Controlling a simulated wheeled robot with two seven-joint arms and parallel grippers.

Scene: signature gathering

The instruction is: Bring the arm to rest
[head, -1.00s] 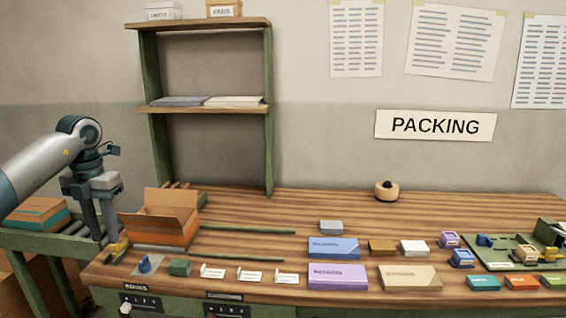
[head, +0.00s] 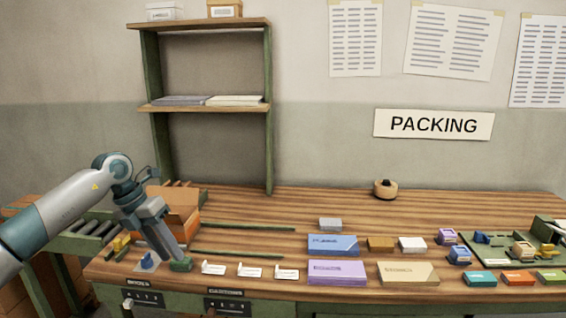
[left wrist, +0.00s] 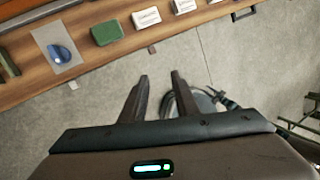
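My left gripper (head: 170,253) comes in from the left in the head view, in front of the orange open box (head: 184,210) near the table's left end. In the left wrist view the two fingers (left wrist: 160,88) stand apart with nothing between them. Beyond them are the table edge, a green block (left wrist: 106,32) and a blue round object (left wrist: 60,54) on a pale sheet, clear of the fingers. My right gripper is not in view.
The wooden table (head: 260,210) holds small white cards (head: 250,270), a blue box (head: 333,245), a purple box (head: 337,272) and a tan box (head: 407,273). A green tray (head: 490,250) is at the right. A shelf (head: 205,108) stands behind.

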